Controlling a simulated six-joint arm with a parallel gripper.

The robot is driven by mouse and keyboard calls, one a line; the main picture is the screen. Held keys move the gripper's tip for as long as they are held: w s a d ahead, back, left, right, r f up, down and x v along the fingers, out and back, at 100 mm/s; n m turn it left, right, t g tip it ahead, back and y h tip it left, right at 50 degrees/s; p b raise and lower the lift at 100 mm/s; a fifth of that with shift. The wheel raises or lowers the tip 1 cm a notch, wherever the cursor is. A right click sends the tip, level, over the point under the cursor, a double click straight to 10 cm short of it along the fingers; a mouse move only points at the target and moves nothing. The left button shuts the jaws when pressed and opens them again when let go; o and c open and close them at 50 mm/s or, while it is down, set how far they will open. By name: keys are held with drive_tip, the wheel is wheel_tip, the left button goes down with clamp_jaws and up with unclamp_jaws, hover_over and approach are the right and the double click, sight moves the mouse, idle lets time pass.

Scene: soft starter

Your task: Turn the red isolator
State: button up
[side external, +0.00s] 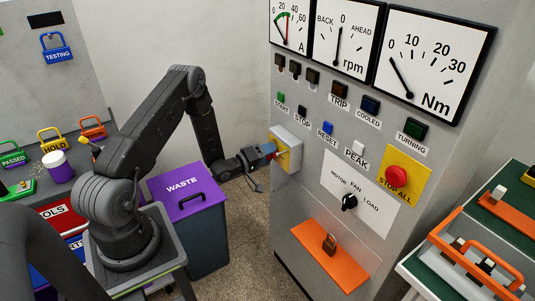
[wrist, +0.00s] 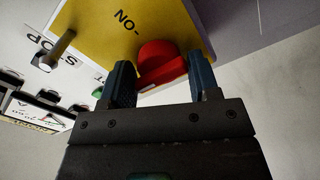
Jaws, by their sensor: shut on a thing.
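The red isolator (wrist: 160,62) is a red handle on a yellow plate (wrist: 105,22) with black lettering beside it. In the wrist view it sits between the two blue-padded fingers of my gripper (wrist: 161,78), which are shut on it. In the side external view my gripper (side external: 268,151) reaches the isolator's pale box (side external: 287,139) on the left part of the cabinet front. There the gripper hides most of the red handle, and its exact angle cannot be read.
The grey cabinet carries dials, lamps, buttons, a red stop button (side external: 398,176), a black selector knob (side external: 349,202) and an orange panel (side external: 330,255). A purple waste bin (side external: 186,192) stands below my arm. A green-topped bench with an orange-handled tray (side external: 476,258) is at right.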

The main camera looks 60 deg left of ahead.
idle(0.3)
drive_tip(key=o, duration=0.7)
drive_tip(key=s, duration=1.4)
drive_tip(key=shift+w, duration=0.1)
